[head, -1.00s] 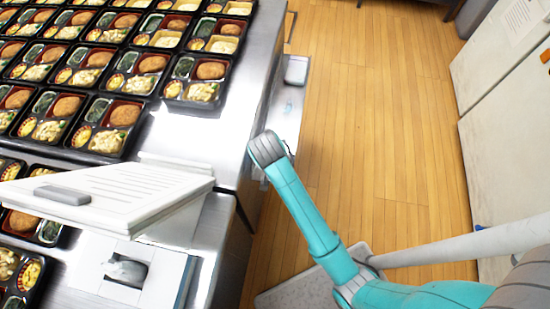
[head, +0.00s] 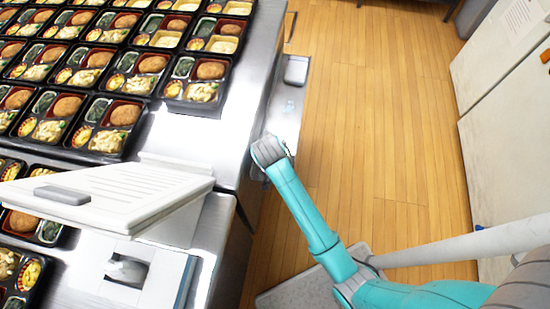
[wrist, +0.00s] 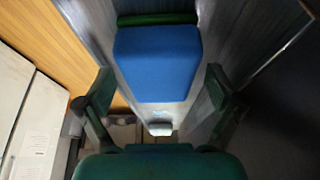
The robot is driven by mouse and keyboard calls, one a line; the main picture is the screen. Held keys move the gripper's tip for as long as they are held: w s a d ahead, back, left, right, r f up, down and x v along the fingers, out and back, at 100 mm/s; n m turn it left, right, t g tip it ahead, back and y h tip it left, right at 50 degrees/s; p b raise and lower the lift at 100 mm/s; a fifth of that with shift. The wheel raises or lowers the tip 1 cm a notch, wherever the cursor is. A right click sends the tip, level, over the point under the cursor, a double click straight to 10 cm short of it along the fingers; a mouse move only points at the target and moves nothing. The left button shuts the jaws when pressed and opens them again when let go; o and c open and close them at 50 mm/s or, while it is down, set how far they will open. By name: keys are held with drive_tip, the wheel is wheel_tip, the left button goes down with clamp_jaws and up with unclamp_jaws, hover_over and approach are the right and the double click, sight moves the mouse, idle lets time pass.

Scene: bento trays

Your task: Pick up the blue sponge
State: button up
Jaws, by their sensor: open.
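The blue sponge (wrist: 157,64) is a blue block with a dark green strip along its upper edge in the wrist view. It lies on a grey metal surface (wrist: 215,30) and shows whole between and ahead of my fingertips. My gripper (wrist: 160,92) is open, with one dark green finger on each side of the picture and nothing between them that I can see held. I cannot tell whether the fingers touch the sponge. In the head view my teal arm reaches down past the table edge, and neither the sponge nor the fingers show there.
A steel table (head: 195,135) with many filled bento trays (head: 105,125) stands at the left. A white hinged-lid box (head: 130,190) sits near its front corner. A lower metal shelf (head: 288,108) is beside the table. Wooden floor (head: 385,110) is clear to the right, before white cabinets (head: 510,120).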

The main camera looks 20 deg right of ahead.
drive_tip(key=shift+f, duration=0.15)
drive_tip(key=c, duration=1)
drive_tip(key=shift+c, duration=0.2)
drive_tip(key=shift+r, duration=0.2)
